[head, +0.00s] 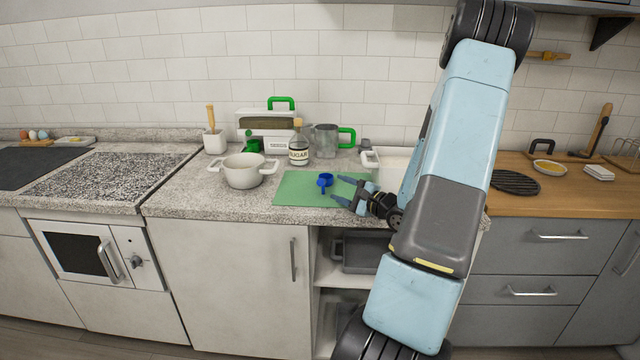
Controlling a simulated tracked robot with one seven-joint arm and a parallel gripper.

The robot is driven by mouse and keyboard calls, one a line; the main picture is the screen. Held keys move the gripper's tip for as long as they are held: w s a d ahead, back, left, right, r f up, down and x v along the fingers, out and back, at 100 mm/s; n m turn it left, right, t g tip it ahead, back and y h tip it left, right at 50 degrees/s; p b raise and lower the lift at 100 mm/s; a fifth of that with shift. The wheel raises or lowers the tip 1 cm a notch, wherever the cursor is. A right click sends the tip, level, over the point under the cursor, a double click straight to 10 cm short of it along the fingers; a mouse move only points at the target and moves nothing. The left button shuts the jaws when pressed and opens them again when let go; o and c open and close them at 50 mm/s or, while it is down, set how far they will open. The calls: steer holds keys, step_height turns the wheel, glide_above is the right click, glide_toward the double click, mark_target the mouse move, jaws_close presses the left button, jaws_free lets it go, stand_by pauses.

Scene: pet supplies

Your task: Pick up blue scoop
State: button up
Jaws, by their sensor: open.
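The blue scoop (325,181) lies on a green mat (290,192) on the speckled counter, in the middle of the head view. Its round cup is at the top and a short handle points down. My gripper (335,188) is open and reaches in from the right, low over the mat. Its two fingers point left toward the scoop, one beyond and one nearer. The scoop shows just left of the fingertips, and nothing is held. I cannot tell how high the fingers are above the mat.
A white pot (243,172) stands left of the mat. Behind it are a sugar jar (298,150), a clear jug with a green handle (326,140) and a white box-like appliance (266,124). A white container (393,160) sits right, partly behind my arm. The mat's left part is clear.

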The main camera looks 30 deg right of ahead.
mark_target(325, 182)
steer(key=x, duration=0.5)
steer(key=shift+w+a, duration=0.1)
steer(key=shift+w, duration=0.1)
steer(key=shift+f+x, duration=0.15)
steer(key=shift+x, duration=1.1)
steer(key=shift+f+x, duration=0.2)
steer(key=shift+x, duration=1.05)
jaws_close()
